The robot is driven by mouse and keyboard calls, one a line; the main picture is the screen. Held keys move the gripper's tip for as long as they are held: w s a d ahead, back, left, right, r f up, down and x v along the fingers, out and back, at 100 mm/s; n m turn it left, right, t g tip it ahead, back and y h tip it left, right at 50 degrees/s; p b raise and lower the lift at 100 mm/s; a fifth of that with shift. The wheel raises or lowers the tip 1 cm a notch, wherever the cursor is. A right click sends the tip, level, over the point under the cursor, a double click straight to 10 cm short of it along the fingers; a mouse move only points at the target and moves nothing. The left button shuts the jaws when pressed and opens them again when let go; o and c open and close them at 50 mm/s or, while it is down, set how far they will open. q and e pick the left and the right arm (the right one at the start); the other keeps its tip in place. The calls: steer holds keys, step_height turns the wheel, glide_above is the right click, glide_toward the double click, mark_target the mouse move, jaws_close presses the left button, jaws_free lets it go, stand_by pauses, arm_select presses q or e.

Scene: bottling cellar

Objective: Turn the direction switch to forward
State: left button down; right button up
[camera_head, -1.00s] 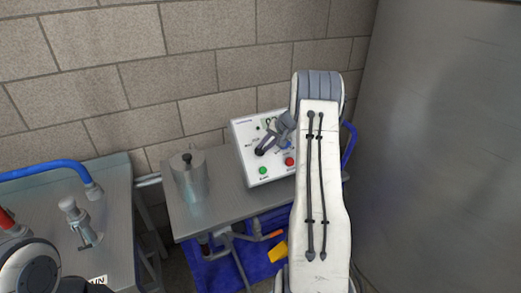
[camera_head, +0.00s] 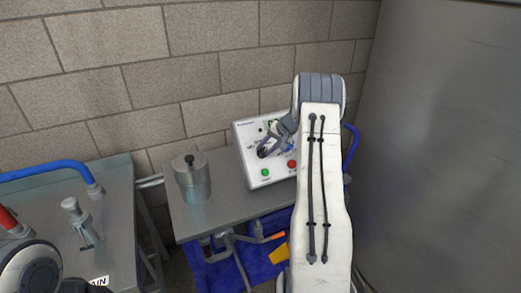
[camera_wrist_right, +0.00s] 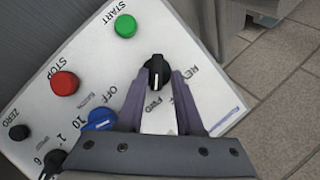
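The direction switch (camera_wrist_right: 157,72) is a black rotary knob with a pale mark, beside printed FWD and REV labels, on a white control panel (camera_wrist_right: 90,45). The mark looks turned roughly towards the FWD lettering, but its exact setting is hard to read. In the head view the panel (camera_head: 246,131) stands tilted on a small metal table. My right gripper (camera_head: 266,150) is at the panel; it partly hides the switch there. In the right wrist view its fingers (camera_wrist_right: 159,76) are apart, one on either side of the knob, and contact is unclear. My left gripper is out of view.
The panel also carries a green START button (camera_wrist_right: 125,26), a red STOP button (camera_wrist_right: 64,83) and a blue knob (camera_wrist_right: 101,120) close to my fingers. A lidded metal pot (camera_head: 192,178) stands left of the panel. A large metal surface (camera_head: 440,150) rises at the right.

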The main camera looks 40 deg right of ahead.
steer(key=shift+d+f, duration=0.1)
steer(key=shift+f, duration=0.15)
steer(key=shift+s+d+r, duration=0.15)
steer(key=shift+s+r, duration=0.1)
steer(key=shift+r, duration=0.2)
steer(key=b+v, duration=0.1)
steer(key=v, duration=0.9)
steer(key=shift+b, duration=0.35)
steer(key=shift+w, duration=0.1)
